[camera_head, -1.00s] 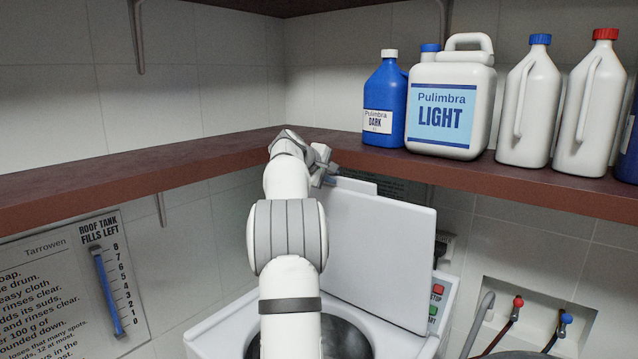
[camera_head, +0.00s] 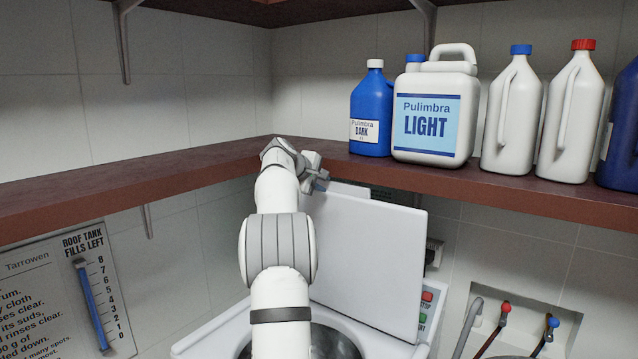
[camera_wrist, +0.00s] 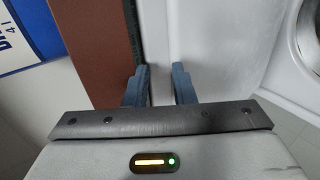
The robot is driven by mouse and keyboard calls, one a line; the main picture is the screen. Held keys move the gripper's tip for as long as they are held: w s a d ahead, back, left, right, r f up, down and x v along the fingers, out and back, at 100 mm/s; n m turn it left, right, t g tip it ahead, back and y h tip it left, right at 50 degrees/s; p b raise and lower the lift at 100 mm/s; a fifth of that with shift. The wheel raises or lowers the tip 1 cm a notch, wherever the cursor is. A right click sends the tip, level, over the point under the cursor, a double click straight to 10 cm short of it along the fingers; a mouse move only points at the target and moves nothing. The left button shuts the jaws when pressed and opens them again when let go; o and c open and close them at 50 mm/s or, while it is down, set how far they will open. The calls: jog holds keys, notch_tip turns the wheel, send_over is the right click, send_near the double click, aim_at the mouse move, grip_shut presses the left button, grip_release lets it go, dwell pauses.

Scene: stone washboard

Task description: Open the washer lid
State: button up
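The white washer lid (camera_head: 368,262) stands raised, close to upright, at the back of the washer (camera_head: 222,337). The round drum opening below it is partly hidden by my arm. My gripper (camera_head: 318,180) is at the lid's upper left corner, just under the shelf edge. In the wrist view my gripper (camera_wrist: 160,84) has its two dark fingers apart, with a pale surface showing between and beyond them. I cannot tell whether a finger touches the lid.
A brown shelf (camera_head: 130,192) runs along both walls close to my gripper. Bottles stand on it, including a blue one (camera_head: 371,112) and a white Pulimbra Light jug (camera_head: 434,112). A tap recess (camera_head: 510,318) is at the lower right.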

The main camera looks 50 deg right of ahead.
jog(key=shift+o, duration=0.6)
jog(key=shift+r, duration=0.1)
jog(key=shift+a+r, duration=0.15)
jog(key=shift+w+a+r, duration=0.1)
jog(key=shift+a+r, duration=0.05)
jog(key=shift+a, duration=0.1)
jog(key=b+v, duration=0.1)
jog(key=v, duration=0.6)
jog(key=shift+f, duration=0.2)
